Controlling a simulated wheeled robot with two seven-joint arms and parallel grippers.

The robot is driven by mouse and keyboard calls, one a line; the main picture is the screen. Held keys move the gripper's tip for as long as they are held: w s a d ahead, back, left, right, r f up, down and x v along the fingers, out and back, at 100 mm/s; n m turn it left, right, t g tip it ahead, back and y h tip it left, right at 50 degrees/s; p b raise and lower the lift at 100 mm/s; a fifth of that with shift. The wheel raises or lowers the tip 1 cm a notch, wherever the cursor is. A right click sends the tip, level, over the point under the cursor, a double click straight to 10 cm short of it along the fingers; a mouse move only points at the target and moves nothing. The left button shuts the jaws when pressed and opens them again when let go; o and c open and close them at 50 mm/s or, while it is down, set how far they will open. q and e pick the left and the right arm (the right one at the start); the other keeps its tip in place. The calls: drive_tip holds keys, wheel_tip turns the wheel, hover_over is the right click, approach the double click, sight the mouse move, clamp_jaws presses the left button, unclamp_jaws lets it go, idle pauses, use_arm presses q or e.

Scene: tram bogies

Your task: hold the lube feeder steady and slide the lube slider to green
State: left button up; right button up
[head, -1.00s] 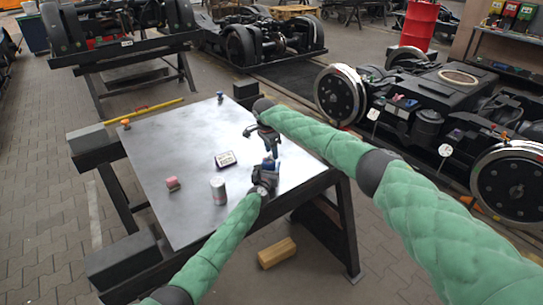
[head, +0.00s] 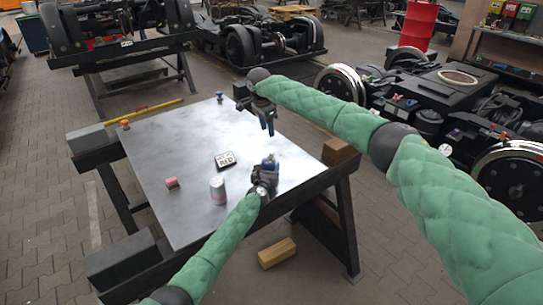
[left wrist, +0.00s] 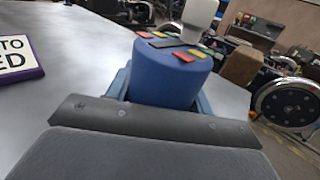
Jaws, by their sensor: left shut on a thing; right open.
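The lube feeder is a blue cylinder (left wrist: 165,75), upright in the left wrist view. Its top carries red, yellow and green marks around a dark strip. A pale grey-white knob (left wrist: 198,14) rises at the far side of the top; I cannot tell for sure that it is the slider, nor which colour it stands at. In the head view the feeder (head: 269,160) is small and partly hidden by my left gripper (head: 266,168), which is shut on it near the table's right edge. My right gripper (head: 267,131) is open and empty, apart from the feeder, above and behind it.

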use_arm(q)
drive_tip(key=o, duration=1.1)
